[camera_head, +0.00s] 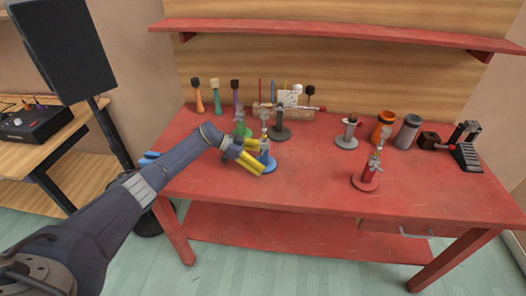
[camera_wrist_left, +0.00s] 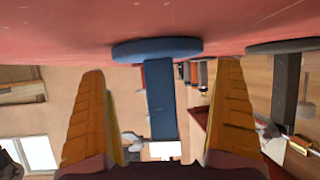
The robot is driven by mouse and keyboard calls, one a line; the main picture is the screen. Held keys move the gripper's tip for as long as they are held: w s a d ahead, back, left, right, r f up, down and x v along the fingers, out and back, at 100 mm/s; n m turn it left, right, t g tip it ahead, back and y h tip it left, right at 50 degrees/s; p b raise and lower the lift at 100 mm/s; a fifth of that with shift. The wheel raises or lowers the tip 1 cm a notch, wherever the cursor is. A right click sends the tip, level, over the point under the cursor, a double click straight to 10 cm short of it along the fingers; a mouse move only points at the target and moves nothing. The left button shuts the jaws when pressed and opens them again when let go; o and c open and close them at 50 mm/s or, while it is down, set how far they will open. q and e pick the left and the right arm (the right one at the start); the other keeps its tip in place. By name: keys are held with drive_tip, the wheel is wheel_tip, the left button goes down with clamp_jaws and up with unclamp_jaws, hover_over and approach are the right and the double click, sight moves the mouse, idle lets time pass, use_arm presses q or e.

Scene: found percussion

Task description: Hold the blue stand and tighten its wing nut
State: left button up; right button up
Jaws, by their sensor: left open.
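The blue stand (camera_head: 265,160) stands upright on the red table, left of the middle, with a round base and a square post. Pale metal parts (camera_head: 264,128) show at its top; I cannot clearly make out the wing nut. My left gripper (camera_head: 254,162), with yellow fingers, is open at the stand's post. In the left wrist view, which is upside down, the blue post (camera_wrist_left: 161,95) stands between the two open fingers (camera_wrist_left: 165,110), with gaps on both sides. A small metal piece (camera_wrist_left: 131,143) shows near the post's upper end. My right gripper is not in view.
A grey stand (camera_head: 279,132) and a green stand (camera_head: 241,130) are close behind the blue one. A red stand (camera_head: 366,180) is at the right front. Mallets, an orange jar (camera_head: 383,130) and a grey jar (camera_head: 407,133) line the back. The front middle of the table is clear.

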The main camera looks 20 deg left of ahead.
use_arm(q)
drive_tip(key=c, duration=2)
drive_tip(key=shift+o, duration=0.2)
